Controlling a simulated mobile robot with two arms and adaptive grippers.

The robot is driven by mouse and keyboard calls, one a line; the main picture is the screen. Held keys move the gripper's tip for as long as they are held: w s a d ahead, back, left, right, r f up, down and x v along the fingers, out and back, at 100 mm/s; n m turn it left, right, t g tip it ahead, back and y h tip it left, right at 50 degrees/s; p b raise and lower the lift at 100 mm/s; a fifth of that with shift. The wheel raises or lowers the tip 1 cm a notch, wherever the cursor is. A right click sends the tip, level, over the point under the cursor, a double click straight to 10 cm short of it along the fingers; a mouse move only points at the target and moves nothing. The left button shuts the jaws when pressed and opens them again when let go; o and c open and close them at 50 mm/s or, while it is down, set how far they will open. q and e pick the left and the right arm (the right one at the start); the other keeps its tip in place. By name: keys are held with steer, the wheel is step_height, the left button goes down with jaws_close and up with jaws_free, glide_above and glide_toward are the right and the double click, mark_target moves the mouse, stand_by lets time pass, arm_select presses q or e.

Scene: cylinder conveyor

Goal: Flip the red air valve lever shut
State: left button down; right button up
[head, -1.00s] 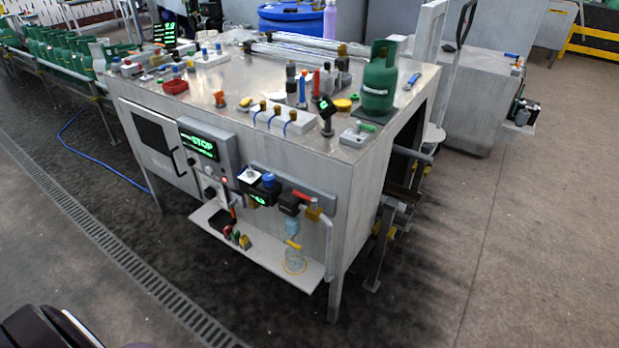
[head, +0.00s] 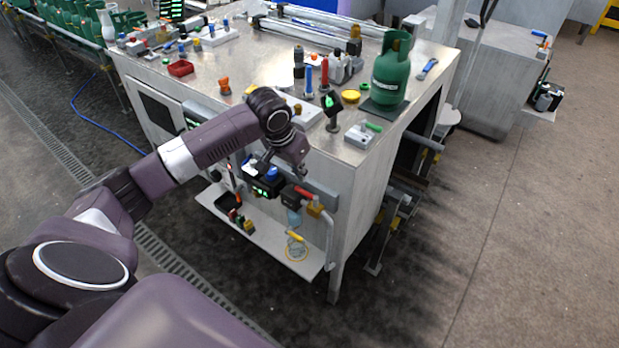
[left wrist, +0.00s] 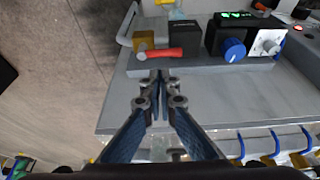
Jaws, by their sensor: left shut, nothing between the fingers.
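The red air valve lever (head: 304,192) is on the front face of the steel workbench, beside a brass valve body (head: 316,207). In the left wrist view the red lever (left wrist: 164,54) lies roughly level across the picture, with the brass body (left wrist: 144,41) at its left end. My left gripper (left wrist: 158,78) is shut and empty, its fingertips close to the lever; I cannot tell whether they touch it. In the head view my left gripper (head: 302,172) is small and partly hidden by its wrist, just above the lever. My right gripper is not in view.
A black regulator with a blue knob (left wrist: 233,50) sits next to the lever. A shelf (head: 270,244) juts out below. The bench top (head: 240,75) holds a green gas cylinder (head: 391,72) and several small fittings. The floor on the right is clear.

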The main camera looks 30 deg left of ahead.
arm_select(q)
steer(key=shift+w+a+r, duration=0.2)
steer(key=shift+a+r, duration=0.1)
steer(key=shift+r, duration=0.45)
steer(key=p+x, duration=0.1)
steer(key=x, duration=0.9)
steer(key=shift+d, duration=0.1)
steer(key=shift+s+n+p, duration=0.1)
steer(key=shift+n+p, duration=0.3)
steer(key=shift+p, duration=0.15)
